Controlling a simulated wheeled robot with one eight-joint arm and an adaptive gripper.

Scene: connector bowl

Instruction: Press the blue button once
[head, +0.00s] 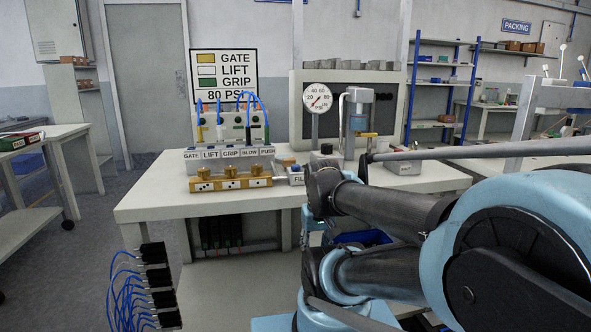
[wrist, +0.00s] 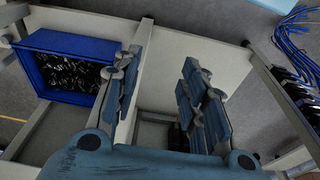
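No blue button can be made out in either view. A white unit (head: 228,158) labelled GATE, LIFT, GRIP, BLOW and PUSH stands on the bench in the head view. Behind it is a light panel (head: 232,126) with coloured connectors and blue tubes. A brass manifold (head: 230,183) lies in front, with a part marked FIL at its right end. In the wrist view my gripper (wrist: 167,45) is open, its two fingers apart with nothing between them. It appears to hang near the bench, not touching the labelled unit. My gripper cannot be made out in the head view.
The white bench (head: 150,203) has free room at its left front. A pressure gauge (head: 317,98) and a grey cylinder device (head: 358,112) stand right of the unit. A blue bin (wrist: 65,68) of dark small parts and hanging blue tubes (wrist: 292,38) show in the wrist view.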

